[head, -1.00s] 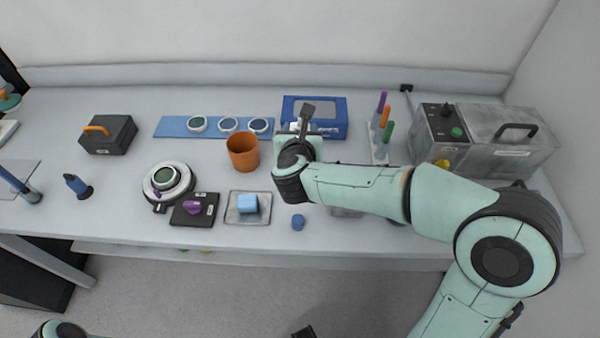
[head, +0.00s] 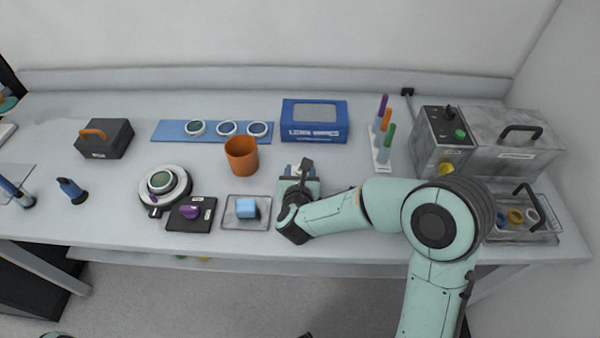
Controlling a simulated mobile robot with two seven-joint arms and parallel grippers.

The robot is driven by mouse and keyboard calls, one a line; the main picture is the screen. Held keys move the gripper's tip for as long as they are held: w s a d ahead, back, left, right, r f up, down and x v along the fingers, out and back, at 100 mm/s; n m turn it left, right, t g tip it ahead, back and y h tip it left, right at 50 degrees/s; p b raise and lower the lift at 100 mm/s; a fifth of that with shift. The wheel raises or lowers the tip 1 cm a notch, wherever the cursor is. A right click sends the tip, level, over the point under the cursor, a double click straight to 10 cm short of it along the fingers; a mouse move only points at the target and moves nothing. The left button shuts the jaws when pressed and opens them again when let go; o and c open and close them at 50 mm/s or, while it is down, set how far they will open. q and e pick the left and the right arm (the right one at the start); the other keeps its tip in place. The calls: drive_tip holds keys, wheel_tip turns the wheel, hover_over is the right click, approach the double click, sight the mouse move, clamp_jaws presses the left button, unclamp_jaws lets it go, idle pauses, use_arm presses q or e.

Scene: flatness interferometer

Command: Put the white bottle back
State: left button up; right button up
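My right gripper (head: 299,171) is low over the front middle of the bench, just right of the small metal tray with the light blue block. Its fingers point away from me, and the hand and a dark bracket on it cover most of the grip. A small white patch shows between the blue-tinted fingertips; I cannot tell whether it is the white bottle. No white bottle stands in plain sight elsewhere on the bench. My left gripper is out of view; only a bit of my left arm shows at the bottom edge.
An orange cup (head: 242,156) stands behind the tray (head: 233,222). A blue lens box (head: 314,132) is at the back. A rack of coloured sticks (head: 381,161) and a grey machine (head: 440,149) stand at right. The bench between cup and rack is largely clear.

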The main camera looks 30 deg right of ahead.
drive_tip(key=shift+f+b, duration=0.2)
drive_tip(key=shift+b, duration=0.1)
drive_tip(key=o, duration=1.1)
drive_tip(key=shift+r, duration=0.1)
drive_tip(key=shift+r+p, duration=0.2)
drive_tip(key=shift+p, duration=0.15)
drive_tip(key=b+v, duration=0.1)
drive_tip(key=v, duration=1.1)
drive_tip(key=shift+f, duration=0.1)
